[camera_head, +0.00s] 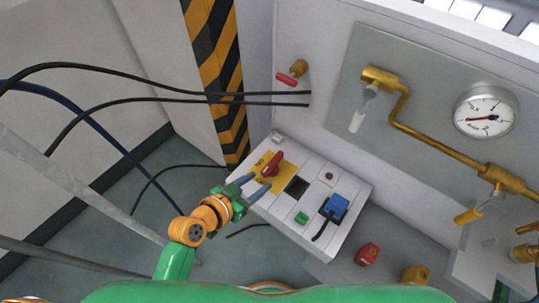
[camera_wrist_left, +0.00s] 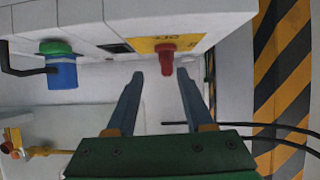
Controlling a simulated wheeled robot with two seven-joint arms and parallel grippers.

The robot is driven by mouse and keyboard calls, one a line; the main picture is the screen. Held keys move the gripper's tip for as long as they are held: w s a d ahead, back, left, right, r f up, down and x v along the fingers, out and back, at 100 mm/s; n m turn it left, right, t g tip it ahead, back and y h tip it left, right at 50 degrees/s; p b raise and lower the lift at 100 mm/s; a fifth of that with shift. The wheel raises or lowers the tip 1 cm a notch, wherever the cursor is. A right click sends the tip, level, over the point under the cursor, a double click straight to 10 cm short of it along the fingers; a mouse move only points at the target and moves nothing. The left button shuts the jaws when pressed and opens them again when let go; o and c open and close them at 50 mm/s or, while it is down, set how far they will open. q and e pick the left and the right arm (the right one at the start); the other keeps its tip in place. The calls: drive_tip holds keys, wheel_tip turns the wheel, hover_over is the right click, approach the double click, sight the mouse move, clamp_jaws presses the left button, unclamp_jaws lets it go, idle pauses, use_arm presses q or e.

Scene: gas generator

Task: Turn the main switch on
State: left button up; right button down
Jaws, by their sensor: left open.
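The main switch is a red rotary handle (camera_head: 272,164) on a yellow plate (camera_head: 262,172) on the left part of the white control box. In the left wrist view the red handle (camera_wrist_left: 166,58) shows with the yellow plate (camera_wrist_left: 150,44) behind it. My left gripper (camera_head: 257,188) is open just in front of the switch. In the wrist view its two fingertips (camera_wrist_left: 160,74) lie on either side of the handle's lower end, with gaps on both sides. I cannot tell whether they touch it. My right gripper is not in view.
The white box (camera_head: 340,183) also carries a dark square (camera_head: 297,186), a green button (camera_head: 301,217) and a blue plug (camera_head: 335,206) with a black cable. A gauge (camera_head: 486,112) and brass pipes (camera_head: 440,141) are on the right panel. Black cables (camera_head: 150,83) cross at left.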

sight(272, 162)
use_arm(q)
drive_tip(key=shift+w+d+r+t, duration=0.15)
drive_tip(key=shift+w+r+t, duration=0.05)
drive_tip(key=shift+w+r, duration=0.25)
drive_tip(key=shift+w+d+r+t, duration=0.2)
drive_tip(key=shift+w+r, duration=0.1)
drive_tip(key=shift+w, duration=0.2)
drive_tip(key=b+x, duration=0.1)
drive_tip(key=x, duration=0.6)
drive_tip(key=shift+w+r, duration=0.1)
drive_tip(key=shift+w, duration=0.05)
clamp_jaws()
